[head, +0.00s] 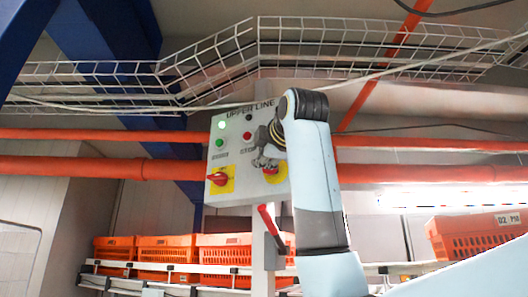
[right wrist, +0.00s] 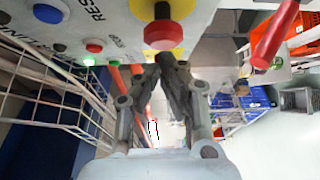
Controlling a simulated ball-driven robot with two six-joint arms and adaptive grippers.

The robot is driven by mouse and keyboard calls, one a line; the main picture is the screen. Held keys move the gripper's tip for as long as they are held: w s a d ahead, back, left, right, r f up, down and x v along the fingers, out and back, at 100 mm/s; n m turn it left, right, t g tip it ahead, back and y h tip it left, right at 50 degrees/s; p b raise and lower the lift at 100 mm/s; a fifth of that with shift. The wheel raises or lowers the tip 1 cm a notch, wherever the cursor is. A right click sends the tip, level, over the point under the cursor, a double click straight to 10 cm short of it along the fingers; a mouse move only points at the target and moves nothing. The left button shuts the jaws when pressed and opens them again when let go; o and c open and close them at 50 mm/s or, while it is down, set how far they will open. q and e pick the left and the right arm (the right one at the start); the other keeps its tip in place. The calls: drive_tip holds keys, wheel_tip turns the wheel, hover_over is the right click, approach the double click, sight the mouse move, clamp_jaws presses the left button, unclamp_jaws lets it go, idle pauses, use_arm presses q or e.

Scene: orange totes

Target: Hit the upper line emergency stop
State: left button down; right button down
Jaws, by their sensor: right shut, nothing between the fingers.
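The grey control panel (head: 235,160), lettered "UPPER LINE", hangs on a post in the middle of the head view. At its lower right is a red mushroom button (head: 270,171) on a yellow plate, partly hidden behind my right gripper (head: 264,161). The button (right wrist: 163,35) shows clearly at the top of the right wrist view. My right gripper (right wrist: 166,57) is shut and empty, its tips just below the button in that picture. I cannot tell whether they touch it. My left gripper is not in view.
A red rotary switch (head: 218,179) on yellow sits at the panel's lower left. Above are a lit green lamp (head: 223,125), a green button (head: 219,142) and a red button (head: 247,135). A red lever (head: 269,220) is below. Orange totes (head: 224,247) stand behind; wire cable tray (head: 215,75) runs overhead.

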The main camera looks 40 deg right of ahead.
drive_tip(key=shift+w+d, duration=0.15)
drive_tip(key=shift+w+d+r, duration=0.1)
drive_tip(key=shift+w+d, duration=0.3)
drive_tip(key=shift+d, duration=0.35)
